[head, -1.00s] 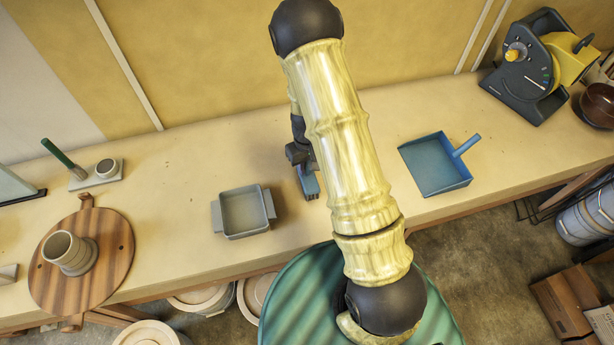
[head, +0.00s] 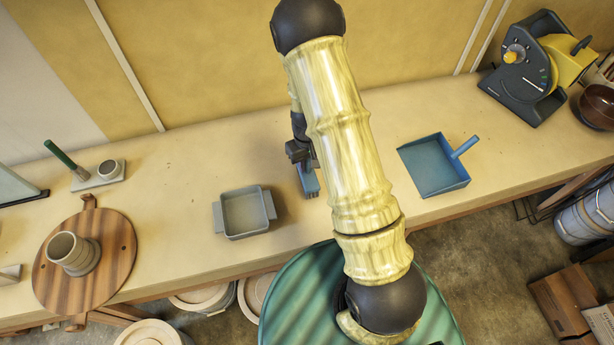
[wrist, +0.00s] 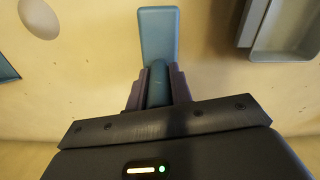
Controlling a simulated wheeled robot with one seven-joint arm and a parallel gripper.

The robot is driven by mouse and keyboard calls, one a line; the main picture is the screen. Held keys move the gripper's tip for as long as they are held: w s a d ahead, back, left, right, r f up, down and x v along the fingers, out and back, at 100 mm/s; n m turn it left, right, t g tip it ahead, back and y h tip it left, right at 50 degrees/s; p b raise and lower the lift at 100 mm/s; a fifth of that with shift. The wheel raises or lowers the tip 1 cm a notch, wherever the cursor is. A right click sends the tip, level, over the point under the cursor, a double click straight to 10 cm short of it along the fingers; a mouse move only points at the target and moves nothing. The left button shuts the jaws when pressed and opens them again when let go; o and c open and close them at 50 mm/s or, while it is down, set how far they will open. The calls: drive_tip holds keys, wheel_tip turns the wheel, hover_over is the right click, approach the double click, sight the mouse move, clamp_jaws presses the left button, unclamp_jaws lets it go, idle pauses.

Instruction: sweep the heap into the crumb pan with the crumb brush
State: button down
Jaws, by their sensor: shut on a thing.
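My gripper (head: 299,152) is shut on the handle of the blue crumb brush (head: 309,181), over the middle of the table. In the wrist view the brush head (wrist: 158,32) extends ahead of the fingers (wrist: 158,88). I cannot tell whether the bristles touch the table. The blue crumb pan (head: 432,167) lies to the right of my arm, its handle pointing up and right. Its edge shows at the left of the wrist view (wrist: 6,70). A pale rounded mound (wrist: 40,18), which looks like the heap, lies between brush and pan. In the head view my arm hides it.
A grey two-handled tray (head: 243,213) stands left of the brush. Further left are a round wooden board (head: 112,268) with a cup (head: 72,253). A dark and yellow machine (head: 530,70) stands at the back right. The table between tray and brush is clear.

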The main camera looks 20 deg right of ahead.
drive_tip(key=shift+r+p, duration=0.45)
drive_tip(key=shift+r, duration=0.25)
idle(0.5)
drive_tip(key=shift+r+p, duration=2.2)
drive_tip(key=shift+r, duration=0.75)
drive_tip(key=shift+f, duration=0.15)
wheel_tip(320, 180, down, 7)
drive_tip(key=shift+w+f+m+b, duration=0.1)
drive_tip(key=shift+m+b, duration=0.4)
drive_tip(key=shift+m, duration=0.6)
